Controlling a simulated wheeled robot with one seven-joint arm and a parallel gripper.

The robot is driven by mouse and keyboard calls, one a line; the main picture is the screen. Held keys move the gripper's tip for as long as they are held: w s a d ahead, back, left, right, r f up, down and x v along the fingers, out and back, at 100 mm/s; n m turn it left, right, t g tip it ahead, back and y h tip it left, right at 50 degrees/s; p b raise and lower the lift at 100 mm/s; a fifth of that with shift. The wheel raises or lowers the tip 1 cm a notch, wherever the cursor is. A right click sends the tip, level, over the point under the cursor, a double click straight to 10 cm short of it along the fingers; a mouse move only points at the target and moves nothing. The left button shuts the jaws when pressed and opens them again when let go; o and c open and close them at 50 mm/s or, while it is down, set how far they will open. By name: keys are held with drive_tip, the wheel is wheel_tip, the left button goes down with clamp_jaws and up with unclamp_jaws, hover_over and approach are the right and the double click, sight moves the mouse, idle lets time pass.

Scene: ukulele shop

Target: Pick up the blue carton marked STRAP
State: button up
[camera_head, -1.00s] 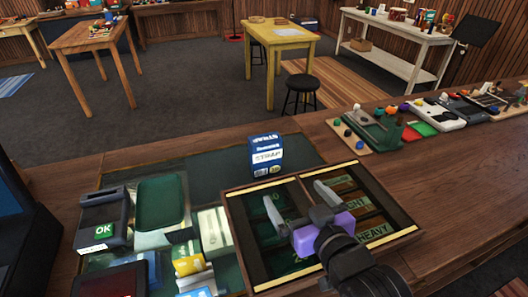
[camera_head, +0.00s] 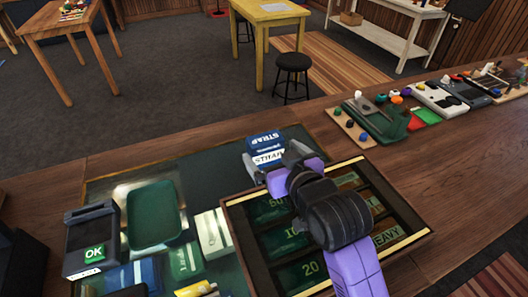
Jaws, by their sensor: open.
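The blue carton (camera_head: 265,144) marked STRAP stands on the dark counter mat, just behind the wooden sorting tray. Its top edge and white label show, and its lower part is hidden by my gripper. My gripper (camera_head: 274,157) is open at the carton, with one grey finger at its left side and the other at its right. I cannot tell whether either finger touches it.
The wooden sorting tray (camera_head: 250,261) with marked compartments lies under my arm. To its left are a green tray (camera_head: 154,215), a card terminal (camera_head: 93,240) and small boxes. Green stands and small items sit at the right. Bare wooden counter (camera_head: 460,190) lies between.

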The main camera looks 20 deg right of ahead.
sight(269, 150)
drive_tip(key=p+x, duration=0.1)
drive_tip(key=x, duration=0.4)
drive_tip(key=shift+a+f, duration=0.1)
drive_tip(key=c, duration=1.4)
drive_tip(key=shift+c, duration=0.6)
